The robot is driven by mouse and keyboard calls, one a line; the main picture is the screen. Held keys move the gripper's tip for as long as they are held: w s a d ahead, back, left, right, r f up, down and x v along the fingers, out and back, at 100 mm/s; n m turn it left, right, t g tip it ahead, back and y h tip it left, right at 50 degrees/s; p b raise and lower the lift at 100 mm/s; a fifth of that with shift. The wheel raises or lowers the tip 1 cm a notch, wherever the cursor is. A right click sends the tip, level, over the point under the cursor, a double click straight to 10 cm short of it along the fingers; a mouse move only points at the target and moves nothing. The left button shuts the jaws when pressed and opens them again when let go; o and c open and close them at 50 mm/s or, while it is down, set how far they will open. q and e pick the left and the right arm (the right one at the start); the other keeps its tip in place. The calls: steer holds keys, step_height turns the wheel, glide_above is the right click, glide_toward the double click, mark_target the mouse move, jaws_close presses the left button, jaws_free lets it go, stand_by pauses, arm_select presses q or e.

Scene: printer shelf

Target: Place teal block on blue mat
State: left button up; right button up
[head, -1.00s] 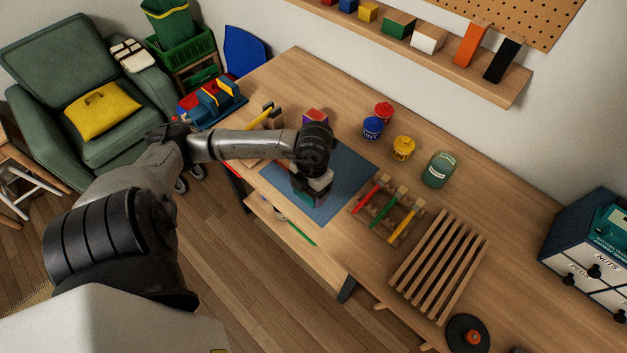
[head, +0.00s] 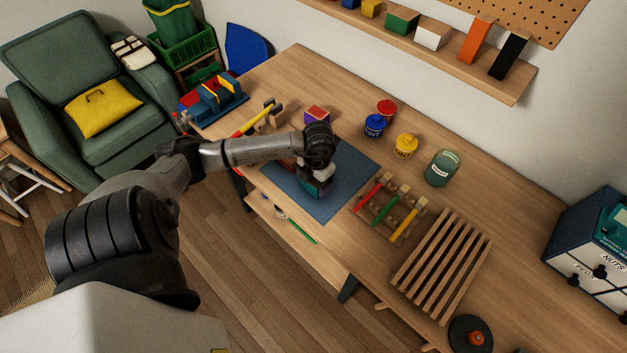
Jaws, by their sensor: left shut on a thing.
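The blue mat (head: 331,210) lies flat on the wooden workbench near its front edge. My left gripper (head: 318,180) points down over the middle of the mat. It is shut on the teal block (head: 313,190), which shows only in part below the gripper. I cannot tell whether the block touches the mat. My right gripper is not in view.
Right of the mat stands a wooden rack (head: 388,207) with red, green and yellow sticks, then a slatted rack (head: 441,262). Behind are blue (head: 374,126), red (head: 386,108) and yellow (head: 405,146) paint pots and a glass jar (head: 442,168). A purple-and-orange block (head: 317,115) lies behind my arm.

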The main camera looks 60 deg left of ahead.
arm_select(q)
steer(key=shift+a+f, duration=0.1)
steer(key=shift+f, duration=0.05)
steer(key=o, duration=0.9)
steer(key=shift+o, duration=0.2)
